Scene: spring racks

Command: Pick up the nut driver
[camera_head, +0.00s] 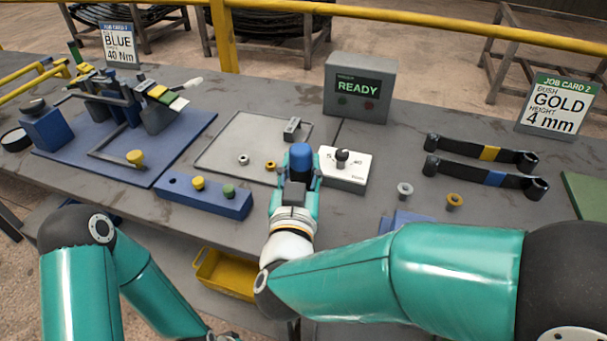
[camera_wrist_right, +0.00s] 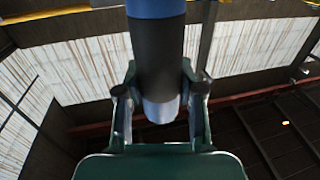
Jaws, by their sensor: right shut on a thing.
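The nut driver (camera_head: 301,157) has a blue end and a dark body. My right gripper (camera_head: 296,190) is shut on it and holds it blue end up at the middle of the bench. In the right wrist view, the nut driver (camera_wrist_right: 158,50) stands between the two fingers (camera_wrist_right: 160,100), blue at the top, black in the middle and silver at the low end. Whether it touches anything besides the fingers cannot be told. My left gripper (camera_head: 225,336) is barely in view at the bottom edge, cut off, and its jaws cannot be read.
Behind my right gripper lie a grey tray (camera_head: 225,150) and a white dial box (camera_head: 345,165). A READY box (camera_head: 360,88) stands at the back. A blue block with knobs (camera_head: 215,198) is to the left, two wrenches (camera_head: 470,170) to the right. A yellow bin (camera_head: 222,275) sits below.

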